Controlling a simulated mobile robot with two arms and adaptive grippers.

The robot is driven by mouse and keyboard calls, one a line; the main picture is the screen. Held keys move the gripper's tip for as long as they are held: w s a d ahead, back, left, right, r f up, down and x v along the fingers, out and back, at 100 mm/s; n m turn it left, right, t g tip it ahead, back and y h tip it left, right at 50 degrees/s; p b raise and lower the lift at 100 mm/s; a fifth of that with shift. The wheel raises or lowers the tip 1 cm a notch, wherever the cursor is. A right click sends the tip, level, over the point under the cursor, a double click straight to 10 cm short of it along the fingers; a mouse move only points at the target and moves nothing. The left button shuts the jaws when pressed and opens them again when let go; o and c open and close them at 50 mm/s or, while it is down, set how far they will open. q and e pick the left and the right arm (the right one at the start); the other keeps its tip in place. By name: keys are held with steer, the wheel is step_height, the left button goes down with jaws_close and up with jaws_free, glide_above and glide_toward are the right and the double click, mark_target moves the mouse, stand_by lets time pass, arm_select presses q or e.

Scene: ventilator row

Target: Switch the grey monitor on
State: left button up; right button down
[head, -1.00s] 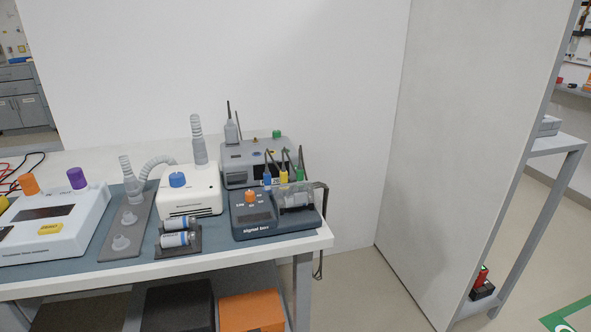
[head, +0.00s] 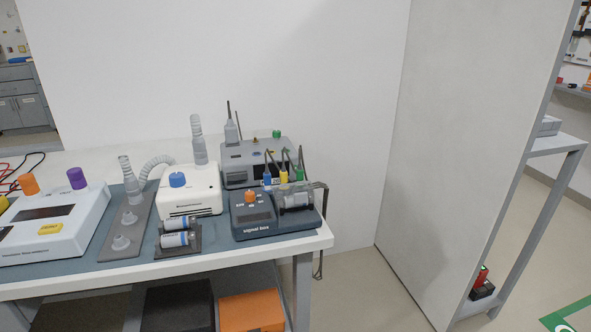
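The grey monitor (head: 237,158) stands at the back right of the bench, against the white wall. It is a grey box with a green knob (head: 276,134) on top at its right and a grey probe-like piece with a thin dark rod standing at its left. I cannot tell from the picture whether the monitor is on. Neither of my grippers is in view.
A white unit with a blue knob (head: 177,180) stands left of the monitor. Two small cylinders lie in a dark holder (head: 193,247) near the front edge. A white box (head: 62,222) with orange and purple knobs is at the left. A partition (head: 450,150) stands right of the bench (head: 290,247).

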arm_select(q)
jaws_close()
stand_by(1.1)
